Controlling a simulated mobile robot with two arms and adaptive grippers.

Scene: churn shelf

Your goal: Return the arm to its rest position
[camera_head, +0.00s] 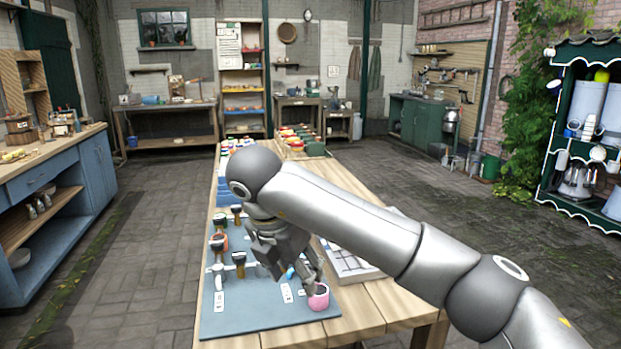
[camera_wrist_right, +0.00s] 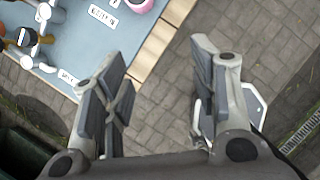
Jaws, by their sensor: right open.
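My right arm (camera_head: 345,215) reaches in from the lower right, across the front of the wooden table. My right gripper (camera_head: 300,265) hangs above the blue-grey mat, close to a pink cup (camera_head: 319,299). In the right wrist view my right gripper (camera_wrist_right: 158,85) has its fingers wide apart with nothing between them. Paving and the table's edge (camera_wrist_right: 155,45) show between and beyond the fingers. The pink cup (camera_wrist_right: 140,4) is at the top edge there, apart from the fingers. My left gripper is not in view.
The mat (camera_head: 235,318) holds several brown-handled tools and labels. A pale tray (camera_head: 352,265) lies to its right, partly behind my arm. A blue workbench (camera_head: 50,215) stands left and a green shelf (camera_head: 577,165) right. Paved floor (camera_head: 480,230) is free between table and shelf.

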